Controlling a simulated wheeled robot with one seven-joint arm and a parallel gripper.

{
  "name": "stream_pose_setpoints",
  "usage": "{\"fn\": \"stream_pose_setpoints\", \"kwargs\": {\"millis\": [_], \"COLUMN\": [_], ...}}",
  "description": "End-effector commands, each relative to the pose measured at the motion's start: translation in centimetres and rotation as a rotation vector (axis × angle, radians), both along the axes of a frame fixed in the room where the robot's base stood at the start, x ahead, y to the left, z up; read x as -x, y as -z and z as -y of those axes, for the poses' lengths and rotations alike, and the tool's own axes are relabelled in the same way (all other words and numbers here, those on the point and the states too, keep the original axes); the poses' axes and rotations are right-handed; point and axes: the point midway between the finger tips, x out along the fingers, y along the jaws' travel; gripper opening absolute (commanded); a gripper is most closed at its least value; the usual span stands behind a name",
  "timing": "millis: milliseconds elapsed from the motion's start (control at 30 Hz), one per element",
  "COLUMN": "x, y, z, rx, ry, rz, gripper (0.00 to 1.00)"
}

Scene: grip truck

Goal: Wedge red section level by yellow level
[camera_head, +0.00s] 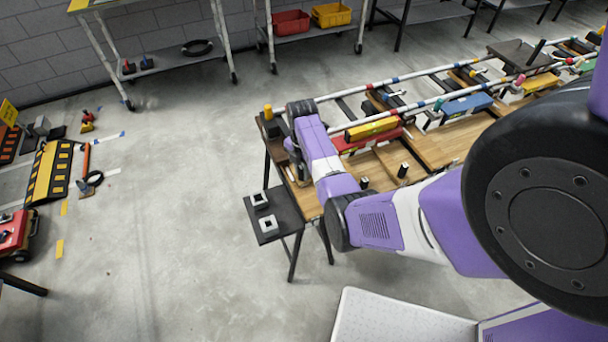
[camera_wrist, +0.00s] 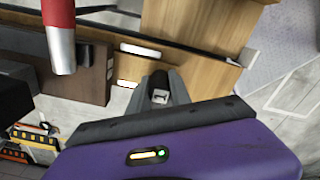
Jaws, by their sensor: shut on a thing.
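The red section (camera_head: 370,143) lies along the wooden bench at its left part, in the head view. The yellow level (camera_head: 372,128) rests along the top of it; its bubble is too small to read. My gripper (camera_wrist: 160,88) is over the left end of the bench, left of the red section. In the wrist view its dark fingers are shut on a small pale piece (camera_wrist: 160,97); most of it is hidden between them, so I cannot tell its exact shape. In the head view my own wrist hides the fingertips.
A blue section (camera_head: 467,105) is farther right on the bench (camera_head: 445,145). A black side stand (camera_head: 285,216) holds two pale square pieces (camera_head: 259,199).

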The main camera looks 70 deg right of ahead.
Motion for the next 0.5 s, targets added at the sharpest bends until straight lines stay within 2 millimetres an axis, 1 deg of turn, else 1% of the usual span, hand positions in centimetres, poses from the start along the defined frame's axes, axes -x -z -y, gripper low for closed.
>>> {"fn": "stream_pose_setpoints", "kwargs": {"millis": [33, 500], "x": [-0.3, -1.5], "y": [-0.1, -0.1], "z": [0.4, 1.8], "rx": [0.005, 0.004], "ry": [0.0, 0.0], "rz": [0.004, 0.003], "gripper": [0.0, 0.0]}}
